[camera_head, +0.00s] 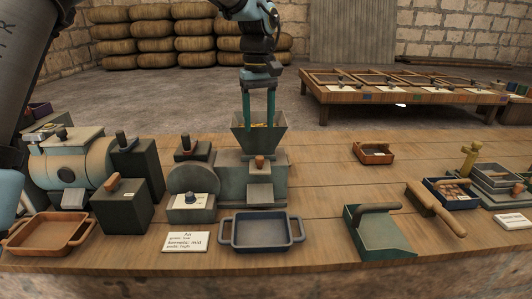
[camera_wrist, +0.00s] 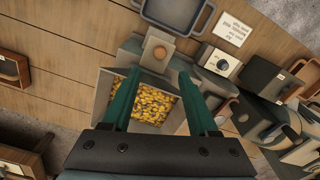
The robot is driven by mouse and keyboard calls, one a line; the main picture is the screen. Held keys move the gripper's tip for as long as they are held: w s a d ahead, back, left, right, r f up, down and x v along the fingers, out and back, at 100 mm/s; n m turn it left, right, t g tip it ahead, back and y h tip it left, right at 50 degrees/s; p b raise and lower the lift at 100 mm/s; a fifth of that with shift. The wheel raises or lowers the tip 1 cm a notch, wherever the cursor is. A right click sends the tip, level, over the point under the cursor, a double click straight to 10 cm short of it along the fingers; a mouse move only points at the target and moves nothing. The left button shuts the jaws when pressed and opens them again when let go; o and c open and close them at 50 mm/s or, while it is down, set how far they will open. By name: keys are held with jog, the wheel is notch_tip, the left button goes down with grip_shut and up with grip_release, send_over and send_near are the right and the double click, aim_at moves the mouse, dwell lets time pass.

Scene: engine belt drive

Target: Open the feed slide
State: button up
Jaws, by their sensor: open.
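A grey-green mill (camera_head: 229,182) stands on the wooden table, with a square hopper (camera_head: 258,142) on top. Yellow kernels (camera_wrist: 148,100) lie in the hopper. A round wooden knob (camera_head: 260,161) sits on the mill's front below the hopper, above a grey block (camera_head: 260,193); the knob also shows in the wrist view (camera_wrist: 156,53). It appears to be the feed slide's handle; how far the slide stands open I cannot tell. My gripper (camera_head: 258,120) points down over the hopper, its two green fingers apart and empty, fingertips near the rim. In the wrist view the fingers (camera_wrist: 156,78) frame the kernels.
A grey tray (camera_head: 262,246) stands in front of the mill, beside a written card (camera_head: 185,241). A dial box (camera_head: 191,205) and a dark box with a handle (camera_head: 122,207) are to the left. A green scoop (camera_head: 378,233) and a brush (camera_head: 435,207) lie to the right.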

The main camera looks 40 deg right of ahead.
aim_at(259, 157)
notch_tip(259, 157, down, 10)
jog(key=shift+r+p, duration=0.1)
jog(key=shift+p, duration=0.85)
jog(key=shift+c, duration=0.4)
grip_shut()
dwell(0.4)
